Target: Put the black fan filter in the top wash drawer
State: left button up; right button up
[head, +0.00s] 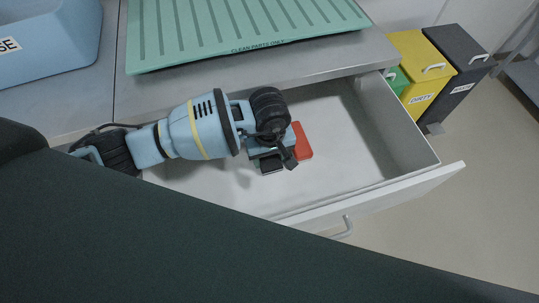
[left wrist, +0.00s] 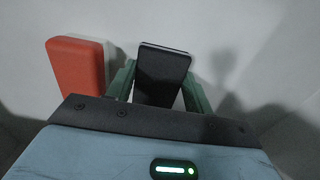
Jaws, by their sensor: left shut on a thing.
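The black fan filter (head: 271,165) is a small dark block inside the open drawer's outline in the head view. My left gripper (head: 268,160) reaches down over the drawer and is shut on it. In the left wrist view the filter (left wrist: 162,75) stands between the two green fingers (left wrist: 160,85). Whether it touches the drawer floor is hard to tell. The pulled-out drawer (head: 350,165) is grey-white inside, with a handle on its front. A red block (head: 302,142) lies in it beside the gripper and also shows in the left wrist view (left wrist: 75,65). My right gripper is not in view.
A green ribbed mat (head: 240,28) marked "CLEAN PARTS ONLY" lies on the grey worktop (head: 100,100). A blue bin (head: 50,40) stands at the left. Yellow (head: 422,70), black (head: 460,65) and green bins stand right of the drawer. The drawer's right part is empty.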

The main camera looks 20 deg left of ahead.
aim_at(269, 160)
pick_arm(q)
jog(key=shift+f, duration=0.15)
jog(key=o, duration=0.9)
jog(key=shift+o, duration=0.2)
notch_tip(269, 160, up, 12)
jog(key=shift+r+p, duration=0.2)
jog(key=shift+p, duration=0.1)
